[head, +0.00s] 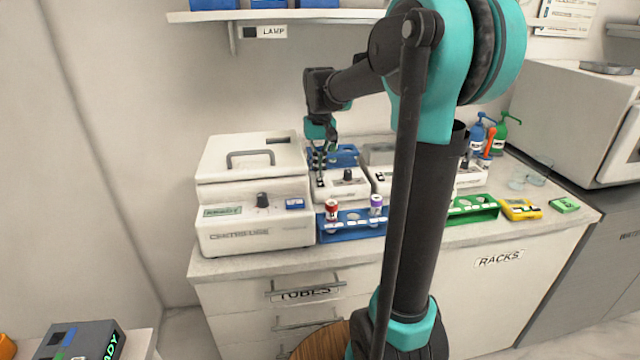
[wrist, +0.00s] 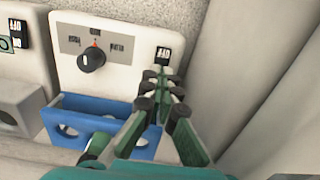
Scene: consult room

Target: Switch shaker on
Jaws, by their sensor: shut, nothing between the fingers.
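A white device (head: 343,188) with a dark knob and a blue rack on top, which I take to be the shaker, stands right of the centrifuge. In the wrist view, its panel (wrist: 122,37) shows the knob (wrist: 91,58) with printed marks around it. A small black-and-white switch (wrist: 163,55) sits near the panel's right edge in that view. My gripper (head: 319,174) points down over the device's left side. In the wrist view, my gripper (wrist: 158,73) is shut and empty, its tips close to the switch; I cannot tell whether they touch it.
The centrifuge (head: 250,222) stands close on the left. A blue rack (head: 352,231) with capped tubes is in front. Another white device (head: 381,182) stands close on the right, partly behind my arm.

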